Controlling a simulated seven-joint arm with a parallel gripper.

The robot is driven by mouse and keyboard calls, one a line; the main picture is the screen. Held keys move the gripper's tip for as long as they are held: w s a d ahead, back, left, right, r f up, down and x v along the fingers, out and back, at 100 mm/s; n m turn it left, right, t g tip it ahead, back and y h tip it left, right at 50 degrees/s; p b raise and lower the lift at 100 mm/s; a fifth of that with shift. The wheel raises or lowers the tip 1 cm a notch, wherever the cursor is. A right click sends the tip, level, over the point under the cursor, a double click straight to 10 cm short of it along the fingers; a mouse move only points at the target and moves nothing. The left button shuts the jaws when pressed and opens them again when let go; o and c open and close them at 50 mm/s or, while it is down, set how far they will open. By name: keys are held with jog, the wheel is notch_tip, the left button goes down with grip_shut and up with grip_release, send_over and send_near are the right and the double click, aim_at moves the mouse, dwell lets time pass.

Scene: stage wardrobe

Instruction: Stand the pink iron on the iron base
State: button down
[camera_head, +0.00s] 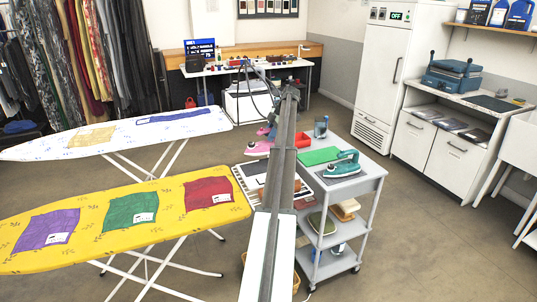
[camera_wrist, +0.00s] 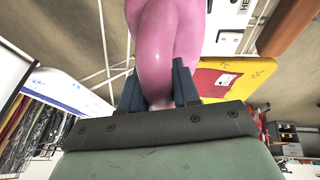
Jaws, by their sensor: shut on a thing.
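The arm partly hides the iron and the cart's left part in the head view. A teal iron (camera_head: 341,165) rests on the cart's right side. I cannot tell for certain which item is the iron base.
The cart (camera_head: 361,183) also carries a green mat (camera_head: 320,156), a red box (camera_head: 301,139) and a dark cup (camera_head: 321,127). A yellow ironing board (camera_head: 90,205) with cloths stands at left, a white one (camera_head: 110,138) behind it. Floor is free right of the cart.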

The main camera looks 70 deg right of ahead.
jog(key=shift+f, duration=3.85)
jog(key=shift+f, duration=0.1)
jog(key=c, duration=0.8)
grip_release()
jog(key=v, duration=1.2)
